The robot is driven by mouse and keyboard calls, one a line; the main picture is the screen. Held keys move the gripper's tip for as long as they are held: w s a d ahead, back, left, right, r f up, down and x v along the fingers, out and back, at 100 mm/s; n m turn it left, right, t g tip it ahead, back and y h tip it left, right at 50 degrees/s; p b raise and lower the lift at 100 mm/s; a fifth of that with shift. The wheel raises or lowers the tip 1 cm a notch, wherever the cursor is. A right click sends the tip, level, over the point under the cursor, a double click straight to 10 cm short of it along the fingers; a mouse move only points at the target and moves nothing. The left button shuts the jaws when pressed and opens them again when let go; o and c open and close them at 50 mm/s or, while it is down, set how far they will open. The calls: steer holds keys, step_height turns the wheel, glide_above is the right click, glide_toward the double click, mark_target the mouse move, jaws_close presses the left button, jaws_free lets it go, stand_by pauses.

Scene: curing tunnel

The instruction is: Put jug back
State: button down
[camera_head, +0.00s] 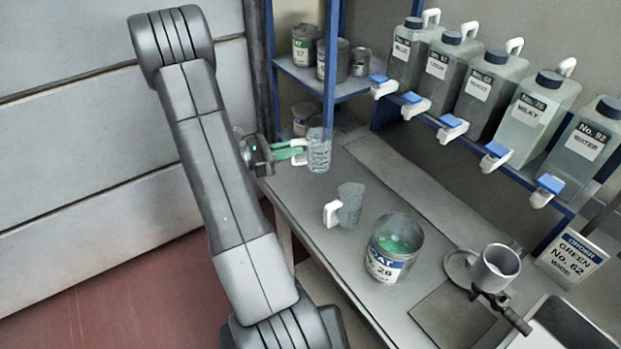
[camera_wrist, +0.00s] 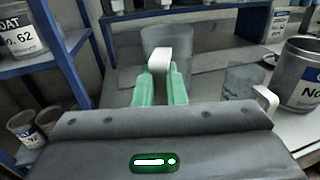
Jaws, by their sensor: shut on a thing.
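A clear jug (camera_head: 319,152) with a white handle is at the far left end of the bench, near the blue shelf post. My gripper (camera_head: 293,153) has green fingers and is shut on the jug's white handle. In the wrist view the handle (camera_wrist: 160,60) sits between the green fingers (camera_wrist: 160,88), with the clear jug body (camera_wrist: 168,42) beyond. The jug looks upright; I cannot tell whether its base touches the bench. A second clear jug (camera_head: 350,204) with a white handle stands on the bench nearer the middle.
A can (camera_head: 388,268) with green contents stands on the bench (camera_head: 296,201). A grey cup (camera_head: 494,268) is held at the right by a clamp. Several labelled jugs with blue-lever taps (camera_head: 452,128) line the rack above. Blue shelves (camera_head: 351,90) with cans stand behind my gripper.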

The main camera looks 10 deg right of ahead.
steer(key=shift+a+f+p, duration=0.1)
steer(key=shift+f+p, duration=0.45)
steer(key=shift+f, duration=3.55)
steer(key=shift+f, duration=0.1)
steer(key=shift+f, duration=0.15)
steer(key=c, duration=1.5)
jaws_free()
steer(key=shift+r, duration=0.2)
steer(key=s+a+b, duration=0.1)
steer(key=a+b, duration=0.2)
steer(key=a, duration=0.8)
steer(key=shift+s+a, duration=0.4)
